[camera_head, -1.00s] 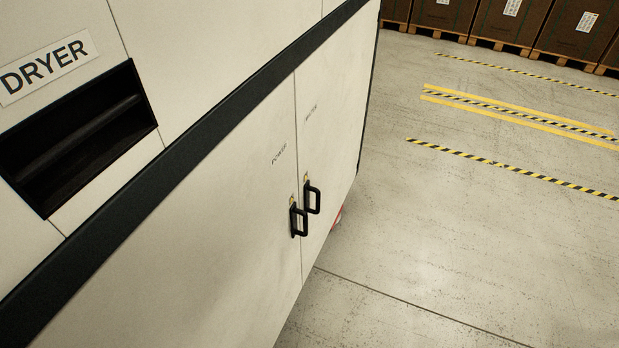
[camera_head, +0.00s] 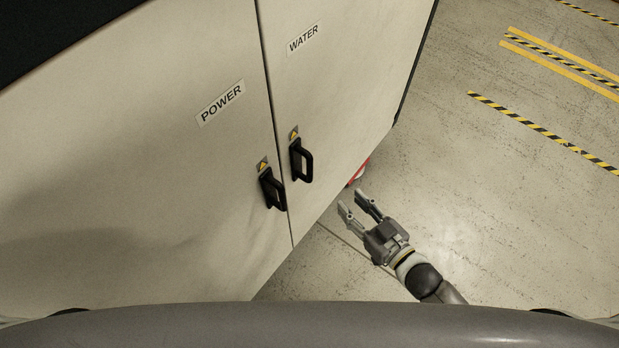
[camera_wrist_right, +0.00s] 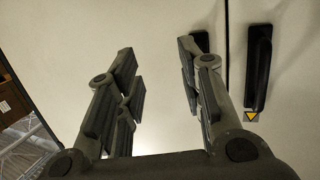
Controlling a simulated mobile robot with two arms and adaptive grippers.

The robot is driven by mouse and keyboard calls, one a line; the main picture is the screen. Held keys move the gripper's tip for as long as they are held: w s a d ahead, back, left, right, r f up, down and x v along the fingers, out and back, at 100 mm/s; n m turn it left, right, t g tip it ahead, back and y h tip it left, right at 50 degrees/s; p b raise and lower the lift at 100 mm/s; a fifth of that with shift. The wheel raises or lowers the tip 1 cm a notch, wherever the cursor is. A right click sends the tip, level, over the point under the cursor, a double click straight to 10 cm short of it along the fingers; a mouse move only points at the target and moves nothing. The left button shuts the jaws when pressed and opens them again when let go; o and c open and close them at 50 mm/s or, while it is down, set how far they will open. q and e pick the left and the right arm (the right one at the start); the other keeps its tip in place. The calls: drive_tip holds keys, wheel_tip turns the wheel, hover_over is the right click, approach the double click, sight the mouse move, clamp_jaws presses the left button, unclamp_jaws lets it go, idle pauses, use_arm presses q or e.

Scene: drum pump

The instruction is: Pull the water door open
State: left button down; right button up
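The water door (camera_head: 345,75) is the pale panel right of the seam, labelled WATER, and looks closed. Its black handle (camera_head: 303,160) is beside the seam, below a small yellow triangle. My right gripper (camera_head: 354,201) is open and empty, in front of the cabinet, right of and below the handle in the head view, apart from it. In the right wrist view the open fingers (camera_wrist_right: 157,55) face the pale panel. That view looks upside down; the water handle (camera_wrist_right: 200,40) is partly hidden behind the right-hand finger. My left gripper is not in view.
The power door (camera_head: 150,150), with its own black handle (camera_head: 272,188), adjoins on the left; that handle also shows in the wrist view (camera_wrist_right: 258,65). A red object (camera_head: 359,172) is partly hidden at the cabinet's base. The floor (camera_head: 500,220) at right is clear, with striped tape.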

sight(312, 173)
drive_tip(key=s+a+r+n+y+b, duration=0.1)
drive_tip(key=a+r+y, duration=0.25)
drive_tip(key=r, duration=0.25)
drive_tip(key=shift+h, duration=0.35)
drive_tip(key=x, duration=1)
drive_tip(key=shift+w+a+r, duration=0.1)
drive_tip(key=shift+a+r, duration=0.05)
drive_tip(key=shift+a, duration=0.05)
clamp_jaws()
